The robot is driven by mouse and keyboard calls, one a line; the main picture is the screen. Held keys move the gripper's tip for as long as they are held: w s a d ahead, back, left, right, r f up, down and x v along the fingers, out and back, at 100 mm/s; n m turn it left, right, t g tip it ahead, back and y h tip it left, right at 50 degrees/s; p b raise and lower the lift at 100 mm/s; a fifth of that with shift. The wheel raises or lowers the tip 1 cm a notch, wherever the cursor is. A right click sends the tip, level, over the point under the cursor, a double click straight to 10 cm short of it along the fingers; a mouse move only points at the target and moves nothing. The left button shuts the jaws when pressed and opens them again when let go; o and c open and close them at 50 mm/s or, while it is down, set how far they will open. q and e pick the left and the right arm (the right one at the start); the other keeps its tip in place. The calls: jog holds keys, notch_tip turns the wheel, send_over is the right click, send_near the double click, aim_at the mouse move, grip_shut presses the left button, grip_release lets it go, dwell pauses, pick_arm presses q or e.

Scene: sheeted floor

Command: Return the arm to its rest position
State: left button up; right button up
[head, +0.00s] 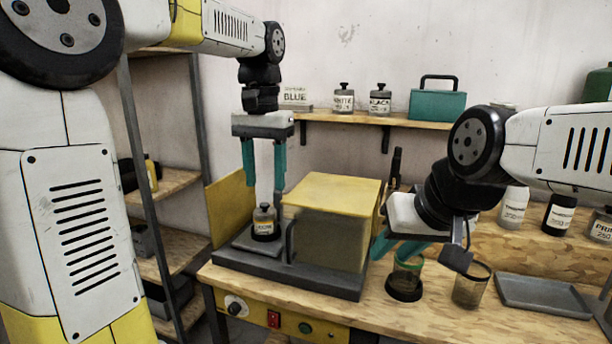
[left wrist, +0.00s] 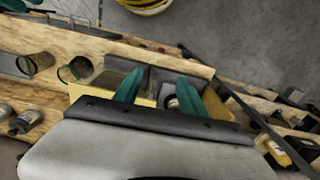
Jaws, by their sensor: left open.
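My left gripper (head: 264,198) hangs fingers-down, open and empty. It is above a small bottle (head: 264,224) with a yellow label and grey cap. The bottle stands upright on a grey plate (head: 240,244) at the left side of a yellow-topped box (head: 330,193). In the left wrist view the teal fingers (left wrist: 160,82) are spread apart, with the bottle partly visible beyond them. My right gripper (head: 396,250) is low at the right, by a glass cup (head: 408,270) on the bench. Its fingers are partly hidden, so I cannot tell whether they grip the cup.
A yellow panel (head: 228,208) stands left of the plate. A second glass cup (head: 471,286) and a grey tray (head: 544,295) are on the bench at the right. A shelf (head: 350,118) with labelled jars and a teal box (head: 437,105) is behind. A metal rack (head: 145,180) stands at left.

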pick_arm(q)
jog(key=s+a+f+n+t+h, duration=0.1)
jog(key=s+a+f+t, duration=0.2)
jog(key=s, duration=0.4)
jog(key=s+a+f+n+t+h, duration=0.1)
jog(key=s+a+f+n+t, duration=0.1)
jog(key=s, duration=0.6)
notch_tip(320, 180, down, 2)
jog(key=shift+a+f+t, duration=0.15)
jog(key=shift+a+t, duration=0.35)
jog(key=shift+t, duration=0.1)
